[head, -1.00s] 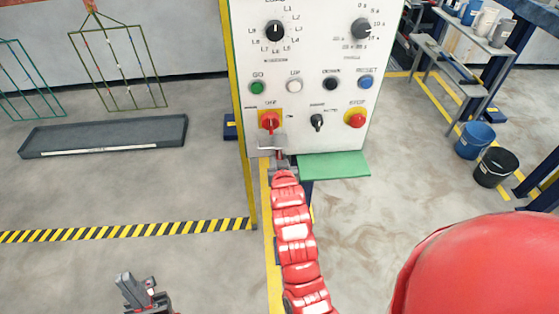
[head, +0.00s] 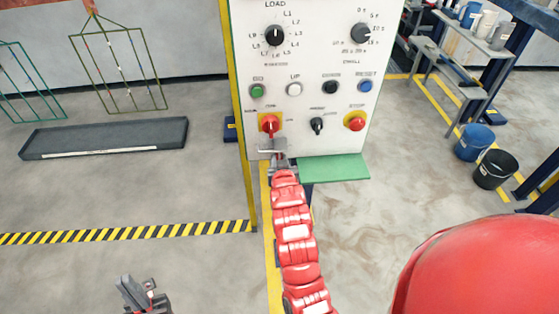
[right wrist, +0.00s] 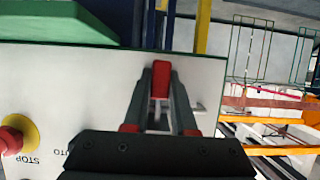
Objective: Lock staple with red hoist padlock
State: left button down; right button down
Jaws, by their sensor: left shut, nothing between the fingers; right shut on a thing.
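The red padlock (right wrist: 160,80) is between the fingertips of my right gripper (right wrist: 160,95), which is shut on it. In the head view, my right gripper (head: 281,165) is at the lower left of the control panel, just below the grey metal staple (head: 268,148). Grey staple metal (right wrist: 198,107) also shows behind the fingers in the right wrist view. The fingers hide part of it, and I cannot tell whether the padlock touches or passes through it. A red switch on a yellow plate (head: 269,124) sits above the staple. My left gripper (head: 142,293) is shut and empty at the lower left.
The white control panel (head: 320,65) carries knobs, buttons and a red stop button (head: 355,122). A green shelf (head: 334,168) juts out below it, right of my right gripper. A grey tray (head: 105,138) lies on the floor at left. Two buckets (head: 495,168) stand at right.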

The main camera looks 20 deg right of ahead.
jog(key=shift+r, duration=0.3)
jog(key=shift+f, duration=0.35)
jog(key=c, duration=0.6)
grip_release()
jog(key=shift+c, duration=0.2)
